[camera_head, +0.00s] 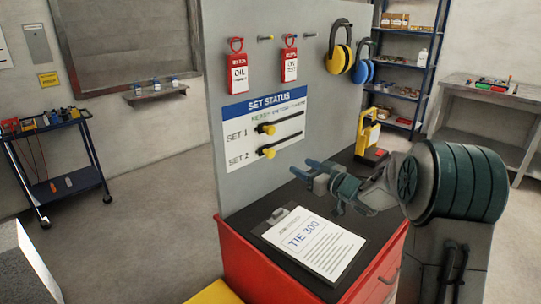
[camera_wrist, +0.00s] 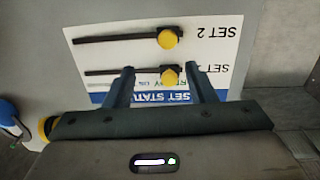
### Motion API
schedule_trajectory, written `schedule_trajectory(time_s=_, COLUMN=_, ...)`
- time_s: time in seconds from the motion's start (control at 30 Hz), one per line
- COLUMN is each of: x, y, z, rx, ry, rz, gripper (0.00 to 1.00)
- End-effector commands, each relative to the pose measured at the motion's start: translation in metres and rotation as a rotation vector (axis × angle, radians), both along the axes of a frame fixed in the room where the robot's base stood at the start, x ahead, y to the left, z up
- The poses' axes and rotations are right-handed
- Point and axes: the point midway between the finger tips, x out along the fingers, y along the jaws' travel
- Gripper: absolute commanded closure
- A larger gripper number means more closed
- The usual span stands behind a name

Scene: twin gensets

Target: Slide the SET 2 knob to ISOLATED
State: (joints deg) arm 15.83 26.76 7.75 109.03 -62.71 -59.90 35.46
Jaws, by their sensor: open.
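The SET STATUS board (camera_head: 239,141) is on the grey upright panel, with two dark horizontal slots. The SET 2 knob (camera_head: 267,153), yellow, sits at the left end of the lower slot. The SET 1 knob (camera_head: 267,129) sits at the left end of the upper slot. The wrist view is upside down: the SET 2 knob (camera_wrist: 167,39) is above the SET 1 knob (camera_wrist: 170,75). My gripper (camera_head: 304,168) is open and empty, right of and below the SET 2 knob. In the wrist view its fingers (camera_wrist: 160,69) appear either side of the SET 1 knob; contact is not visible.
A clipboard with a TIE 300 sheet (camera_head: 307,241) lies on the red cabinet's dark top, below my gripper. A yellow device (camera_head: 368,139) stands behind my wrist. Red OIL tags (camera_head: 238,70) and yellow ear defenders (camera_head: 340,50) hang above.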

Motion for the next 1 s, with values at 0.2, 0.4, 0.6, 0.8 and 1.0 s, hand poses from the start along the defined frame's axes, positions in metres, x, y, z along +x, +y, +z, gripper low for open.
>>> schedule_trajectory(time_s=0.2, x=0.002, y=0.009, z=-0.003, rx=0.037, ry=-0.013, rz=0.065, gripper=0.50)
schedule_trajectory(time_s=0.4, x=0.024, y=0.032, z=-0.002, rx=0.037, ry=-0.014, rz=0.067, gripper=0.50)
schedule_trajectory(time_s=0.6, x=0.055, y=0.063, z=-0.002, rx=0.036, ry=-0.013, rz=0.065, gripper=0.50)
schedule_trajectory(time_s=0.8, x=0.081, y=0.088, z=-0.002, rx=0.035, ry=-0.014, rz=0.063, gripper=0.50)
schedule_trajectory(time_s=1.0, x=0.093, y=0.100, z=-0.003, rx=0.035, ry=-0.013, rz=0.061, gripper=0.50)
